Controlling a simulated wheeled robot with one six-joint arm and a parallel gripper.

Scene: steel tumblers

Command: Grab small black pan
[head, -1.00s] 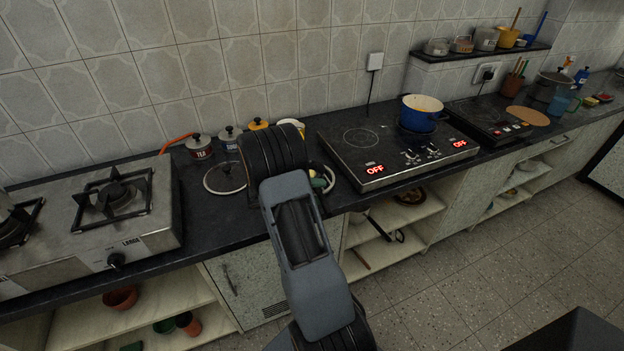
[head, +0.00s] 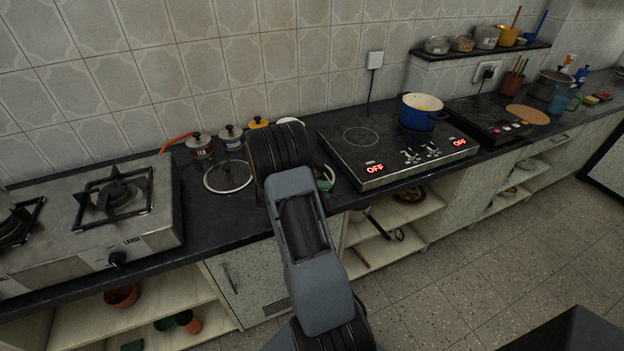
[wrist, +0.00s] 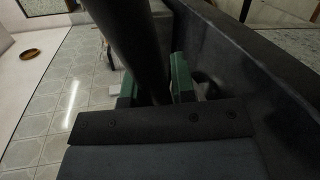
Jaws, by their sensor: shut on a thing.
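In the wrist view, my gripper (wrist: 156,84) has its two green fingers closed on either side of a long, dark, rounded bar. This bar looks like the handle of the small black pan (wrist: 138,42) and runs up out of the top of the picture. The pan's body cannot be made out for certain. In the head view, my arm hides the gripper's grip and the pan; only a bit of green shows beside the arm near the counter's front edge.
A glass lid (head: 228,176) lies left of my arm on the dark counter. Labelled canisters (head: 200,146) stand behind it. A gas stove (head: 90,220) is at left. An induction cooktop (head: 370,150) with a blue pot (head: 422,113) is at right. Open shelves (head: 400,225) are below.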

